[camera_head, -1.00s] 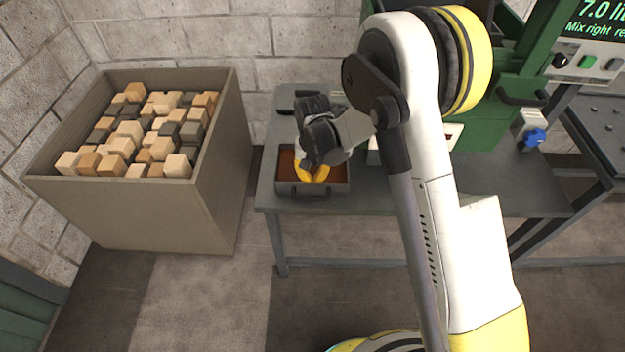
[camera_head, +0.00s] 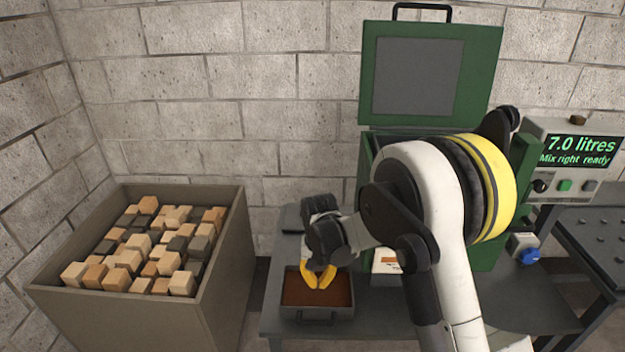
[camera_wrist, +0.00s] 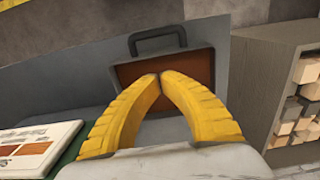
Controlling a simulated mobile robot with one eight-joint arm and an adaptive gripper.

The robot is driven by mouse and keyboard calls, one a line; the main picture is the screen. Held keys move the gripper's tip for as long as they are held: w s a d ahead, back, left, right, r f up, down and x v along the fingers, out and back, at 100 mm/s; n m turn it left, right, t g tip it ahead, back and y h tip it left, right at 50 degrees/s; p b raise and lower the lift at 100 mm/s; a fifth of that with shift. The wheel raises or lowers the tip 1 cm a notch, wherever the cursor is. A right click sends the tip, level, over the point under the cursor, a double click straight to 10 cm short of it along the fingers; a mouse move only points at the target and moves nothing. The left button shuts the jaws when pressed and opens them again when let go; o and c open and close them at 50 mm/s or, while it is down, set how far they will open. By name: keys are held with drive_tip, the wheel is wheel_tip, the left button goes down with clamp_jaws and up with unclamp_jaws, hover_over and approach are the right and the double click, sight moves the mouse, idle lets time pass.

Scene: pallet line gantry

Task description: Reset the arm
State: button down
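My arm is bent, with its white and yellow links in the right half of the head view. My gripper (camera_head: 319,284) points down over a shallow grey tray (camera_head: 318,314) with a brown-red inside, on the grey table. In the wrist view the two yellow fingers (camera_wrist: 158,78) curve in and their tips meet, with nothing seen between them. The tray's handle and rim (camera_wrist: 160,40) lie beyond the tips. I cannot tell the exact height of the fingertips above the tray.
A large bin (camera_head: 215,265) of wooden and dark blocks stands left of the table. A green machine (camera_head: 368,75) with its lid up stands behind my arm. A display (camera_head: 578,152) reads "7.0 litres" and "Mix right ready". A white card (camera_head: 386,262) lies right of the tray.

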drive_tip(key=s+d+r+t, duration=0.2)
drive_tip(key=s+d+r, duration=0.25)
drive_tip(key=r, duration=0.55)
drive_tip(key=s+d+r+t, duration=0.1)
drive_tip(key=s+d+r, duration=0.35)
drive_tip(key=r, duration=0.45)
drive_tip(key=s+d+r+t, duration=0.4)
drive_tip(key=s+d, duration=0.4)
drive_tip(key=s, duration=0.5)
drive_tip(key=shift+s, duration=0.3)
